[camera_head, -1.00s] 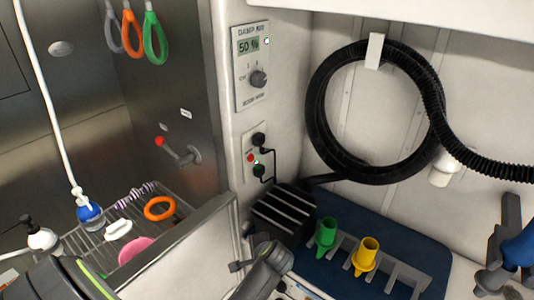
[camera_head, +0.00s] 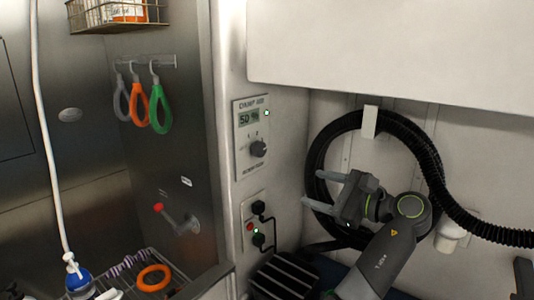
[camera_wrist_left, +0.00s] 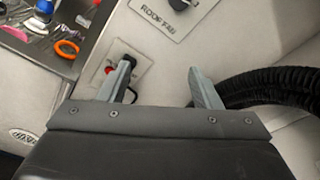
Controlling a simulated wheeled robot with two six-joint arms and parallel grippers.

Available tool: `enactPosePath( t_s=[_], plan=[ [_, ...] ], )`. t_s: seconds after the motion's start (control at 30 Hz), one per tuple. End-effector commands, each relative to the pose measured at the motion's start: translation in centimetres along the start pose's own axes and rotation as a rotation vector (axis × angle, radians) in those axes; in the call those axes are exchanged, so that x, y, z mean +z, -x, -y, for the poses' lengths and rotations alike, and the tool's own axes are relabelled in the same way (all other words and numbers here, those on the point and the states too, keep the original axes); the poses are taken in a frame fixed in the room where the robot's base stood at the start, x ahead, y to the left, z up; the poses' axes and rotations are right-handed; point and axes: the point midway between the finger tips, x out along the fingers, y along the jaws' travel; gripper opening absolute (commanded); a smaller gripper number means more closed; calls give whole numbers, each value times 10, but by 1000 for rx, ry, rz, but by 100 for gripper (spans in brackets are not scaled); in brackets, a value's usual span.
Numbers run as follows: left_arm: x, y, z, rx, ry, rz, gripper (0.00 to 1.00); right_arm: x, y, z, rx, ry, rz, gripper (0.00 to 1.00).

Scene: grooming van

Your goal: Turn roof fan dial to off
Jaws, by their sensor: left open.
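The roof fan dial (camera_head: 258,149) is a dark round knob on a pale wall panel (camera_head: 239,172), below a display reading 50 %. Marks 1 and 2 show above it; its setting is too small to read. In the left wrist view the dial (camera_wrist_left: 179,4) is cut by the top edge, above the ROOF FAN label. My left gripper (camera_head: 322,188) is open and empty, right of the panel and lower than the dial, its fingers pointing left toward the wall. In the left wrist view its spread fingers (camera_wrist_left: 158,68) have nothing between them.
A socket plate (camera_head: 252,226) with plugs and a red button sits below the panel. A coiled black hose (camera_head: 322,140) hangs behind my left gripper. A red-tipped lever (camera_head: 177,218) juts from the steel wall. Loops (camera_head: 160,108) hang at left. A dark ribbed box (camera_head: 284,278) stands below.

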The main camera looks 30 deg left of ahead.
Motion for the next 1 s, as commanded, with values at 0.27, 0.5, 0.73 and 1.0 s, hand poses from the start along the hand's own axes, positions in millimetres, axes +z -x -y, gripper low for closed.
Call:
enactPosePath(
  t_s=[0.27,0.5,0.73,1.0],
  plan=[
    [49,31,28,0,-58,109,58,0,1,0,0,0,0,59],
    [56,-1,29,2,-60,112,58,-2,14,-1,0,0,0,59],
    [62,-52,29,2,-59,113,58,-4,32,-3,0,0,0,59],
    [67,-108,30,0,-59,113,58,-6,50,-4,0,0,0,59]
  ],
)
